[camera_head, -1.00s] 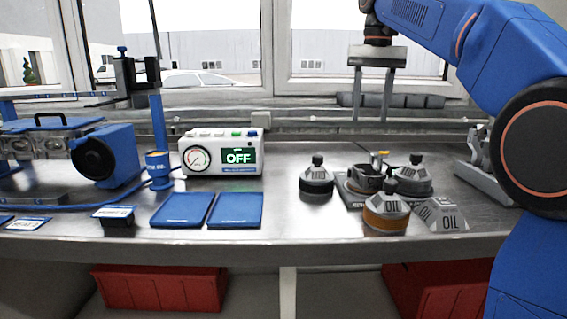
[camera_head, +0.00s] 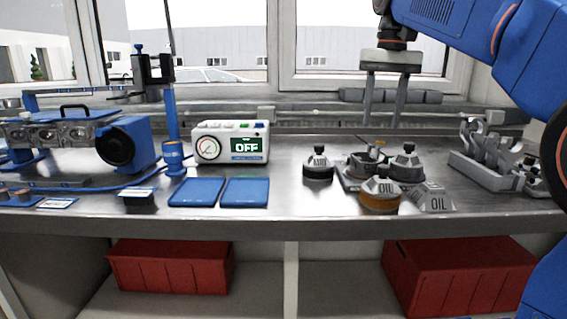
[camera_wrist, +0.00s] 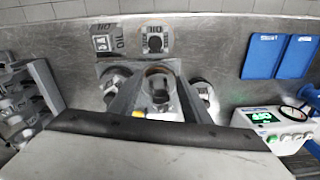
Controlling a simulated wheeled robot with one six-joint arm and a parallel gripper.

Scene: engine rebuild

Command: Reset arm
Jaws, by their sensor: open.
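My gripper (camera_head: 383,100) hangs at the upper right in the head view, fingers pointing down, above the back of the steel workbench (camera_head: 310,208). Its two fingers are apart with nothing visible between them. Below it on the bench stand several capped bottles: a dark one (camera_head: 318,164), a grey one (camera_head: 407,164) and an orange-based oil one (camera_head: 379,196). They surround a holder (camera_head: 352,182). In the wrist view, the gripper body fills the bottom, with the bottles and an open round part (camera_wrist: 158,84) beyond it.
A rack of metal parts (camera_head: 490,165) stands at right. A control box (camera_head: 231,143) reading OFF and two blue pads (camera_head: 197,192) sit mid-bench. The engine assembly (camera_head: 70,140) is at left. Red bins (camera_head: 170,267) are on the shelf below. Windows are behind.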

